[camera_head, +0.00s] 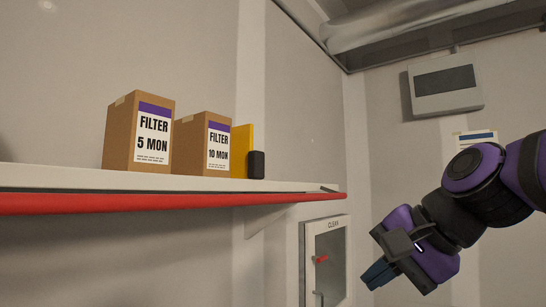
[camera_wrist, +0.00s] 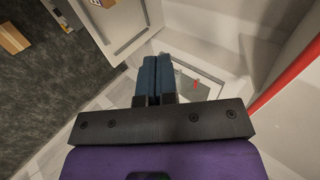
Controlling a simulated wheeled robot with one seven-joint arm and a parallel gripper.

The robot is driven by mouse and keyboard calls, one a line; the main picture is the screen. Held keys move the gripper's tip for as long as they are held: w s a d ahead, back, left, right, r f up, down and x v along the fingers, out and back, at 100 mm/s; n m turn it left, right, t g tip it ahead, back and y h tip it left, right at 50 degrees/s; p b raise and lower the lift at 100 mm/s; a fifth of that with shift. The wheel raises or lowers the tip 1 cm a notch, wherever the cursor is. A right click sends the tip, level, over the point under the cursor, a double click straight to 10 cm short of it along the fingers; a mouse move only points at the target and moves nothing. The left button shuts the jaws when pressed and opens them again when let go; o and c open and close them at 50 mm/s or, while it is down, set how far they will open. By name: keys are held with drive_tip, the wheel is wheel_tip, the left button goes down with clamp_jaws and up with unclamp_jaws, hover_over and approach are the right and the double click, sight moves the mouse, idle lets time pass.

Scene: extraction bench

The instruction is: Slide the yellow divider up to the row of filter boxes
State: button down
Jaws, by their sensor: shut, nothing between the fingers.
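The yellow divider (camera_head: 240,148) stands upright on the white shelf, just right of the filter boxes, with a small dark block (camera_head: 256,165) at its front right. Two cardboard filter boxes stand in a row: "FILTER 5 MON" (camera_head: 138,133) and "FILTER 10 MON" (camera_head: 203,145). The divider looks close to the right box; I cannot tell whether they touch. My gripper (camera_head: 377,275) is at the lower right in the head view, below shelf height and well apart from the divider. Its blue fingers (camera_wrist: 158,78) are shut together and empty in the wrist view.
The white shelf (camera_head: 60,178) has a red rail (camera_head: 180,202) along its front edge. A wall cabinet marked "CLEAR" (camera_head: 334,225) is below the shelf's right end. A grey wall unit (camera_head: 443,88) hangs at upper right. In the wrist view, a cardboard box (camera_wrist: 12,38) lies at upper left.

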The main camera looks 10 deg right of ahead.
drive_tip(key=s+d+f+n+g+h, duration=0.2)
drive_tip(key=d+f+n+h, duration=0.15)
drive_tip(key=n, duration=0.25)
drive_tip(key=w+a+r+n+g, duration=0.1)
drive_tip(key=w+a+r+n, duration=0.1)
drive_tip(key=w+r, duration=0.4)
drive_tip(key=w+a+r+n+g+y, duration=0.1)
drive_tip(key=w+a+r+n, duration=0.2)
drive_tip(key=w+r, duration=0.3)
drive_tip(key=w+a+r+n+g+y, duration=0.1)
drive_tip(key=w+a+r+n, duration=0.1)
drive_tip(key=w+r, duration=0.4)
drive_tip(key=shift+a+r+n+g, duration=0.2)
drive_tip(key=shift+r+n, duration=0.25)
drive_tip(key=shift+r, duration=0.75)
drive_tip(key=shift+a+r+n+g, duration=0.15)
drive_tip(key=shift+r+n, duration=0.3)
drive_tip(key=shift+r, duration=0.75)
drive_tip(key=w+d+r+n+g+y, duration=0.1)
drive_tip(key=w+r+n+g+y, duration=0.2)
drive_tip(key=w+r+n, duration=0.35)
drive_tip(key=shift+m, duration=0.95)
drive_tip(key=x, duration=0.6)
drive_tip(key=w+x, duration=0.1)
drive_tip(key=x, duration=0.2)
drive_tip(key=shift+s+a+r, duration=0.1)
drive_tip(key=shift+a, duration=0.05)
drive_tip(key=shift+s+a+t, duration=0.25)
drive_tip(key=shift+s+a, duration=1.1)
drive_tip(key=shift+a, duration=0.1)
